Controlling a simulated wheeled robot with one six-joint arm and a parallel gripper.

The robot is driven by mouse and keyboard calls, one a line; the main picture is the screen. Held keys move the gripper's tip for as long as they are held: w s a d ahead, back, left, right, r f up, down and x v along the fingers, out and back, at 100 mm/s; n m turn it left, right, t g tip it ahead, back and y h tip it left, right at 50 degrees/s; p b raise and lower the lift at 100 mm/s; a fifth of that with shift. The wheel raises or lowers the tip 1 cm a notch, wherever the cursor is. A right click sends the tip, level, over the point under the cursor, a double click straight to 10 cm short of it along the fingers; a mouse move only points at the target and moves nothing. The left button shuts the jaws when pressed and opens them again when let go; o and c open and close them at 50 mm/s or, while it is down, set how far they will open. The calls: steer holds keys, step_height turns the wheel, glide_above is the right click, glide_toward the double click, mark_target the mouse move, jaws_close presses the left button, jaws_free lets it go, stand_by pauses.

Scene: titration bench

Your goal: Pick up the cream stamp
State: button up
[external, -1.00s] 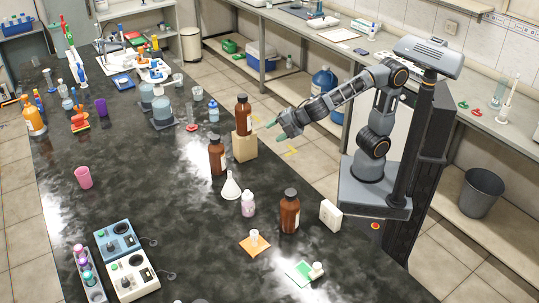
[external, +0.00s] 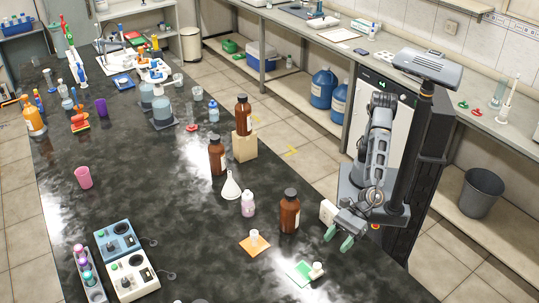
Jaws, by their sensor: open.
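Two small pale, stamp-like pieces stand near the front edge of the black bench. One cream-white piece (external: 317,268) is at the right corner of a green-and-white card (external: 299,275). The other whitish piece (external: 254,236) is on an orange card (external: 247,247). At this size I cannot tell for certain which is the cream stamp. My gripper (external: 339,239), with green fingertips, is open and empty. It is above the bench's right edge, up and to the right of the green card, apart from both pieces.
A brown bottle (external: 289,212) and a white box (external: 328,211) stand close to my gripper on its left. A pink-white bottle (external: 248,205) and a funnel (external: 231,187) are farther left.

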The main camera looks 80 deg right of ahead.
mark_target(317, 265)
steer(key=x, duration=0.5)
steer(key=shift+w, duration=0.1)
steer(key=shift+a+p+x, duration=0.2)
steer(key=shift+p+x, duration=0.35)
steer(key=shift+x, duration=2.1)
steer(key=shift+r, duration=0.1)
steer(key=shift+c, duration=0.4)
